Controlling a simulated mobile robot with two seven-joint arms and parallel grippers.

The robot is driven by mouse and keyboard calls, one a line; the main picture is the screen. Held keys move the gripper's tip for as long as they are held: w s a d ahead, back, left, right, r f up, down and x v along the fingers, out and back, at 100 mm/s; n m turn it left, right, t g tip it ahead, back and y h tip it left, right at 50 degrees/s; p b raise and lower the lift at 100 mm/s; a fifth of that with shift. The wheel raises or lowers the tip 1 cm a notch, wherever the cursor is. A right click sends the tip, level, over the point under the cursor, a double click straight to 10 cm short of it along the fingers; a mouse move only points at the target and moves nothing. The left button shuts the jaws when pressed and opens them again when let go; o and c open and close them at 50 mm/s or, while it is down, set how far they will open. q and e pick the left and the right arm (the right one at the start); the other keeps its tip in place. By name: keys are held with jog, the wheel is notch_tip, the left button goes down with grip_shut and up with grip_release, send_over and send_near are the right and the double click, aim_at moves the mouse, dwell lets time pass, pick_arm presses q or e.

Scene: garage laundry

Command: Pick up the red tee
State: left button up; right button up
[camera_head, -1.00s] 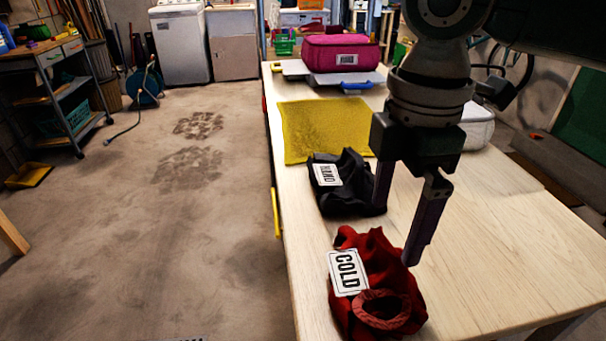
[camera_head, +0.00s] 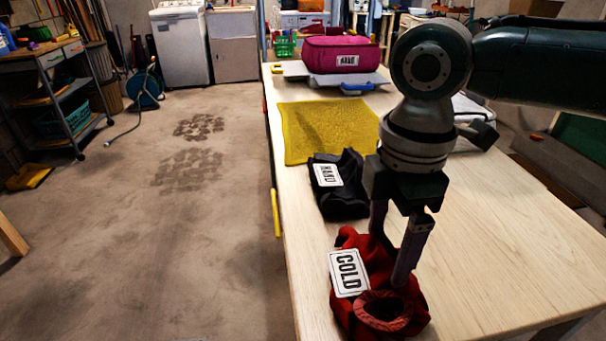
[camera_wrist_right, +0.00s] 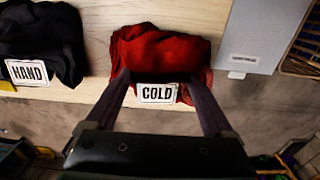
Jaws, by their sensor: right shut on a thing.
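The red tee (camera_head: 365,248) lies bunched on the near part of the wooden table, with a white "COLD" tag on its left side. My right gripper (camera_head: 388,262) reaches down into it from above, its fingers shut on the cloth. In the right wrist view the red tee (camera_wrist_right: 165,58) is between the two fingertips (camera_wrist_right: 158,85), and the "COLD" tag hangs between them. The tee still appears to rest on the table. My left gripper is not in view.
A black garment (camera_head: 340,200) with a "HAND" tag lies just behind the tee. A yellow cloth (camera_head: 320,130) and a magenta bag (camera_head: 340,52) on a board lie farther back. The table (camera_head: 500,235) is bare to the right. Its left edge is close to the tee.

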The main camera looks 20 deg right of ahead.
grip_shut()
jog(key=shift+r, duration=0.2)
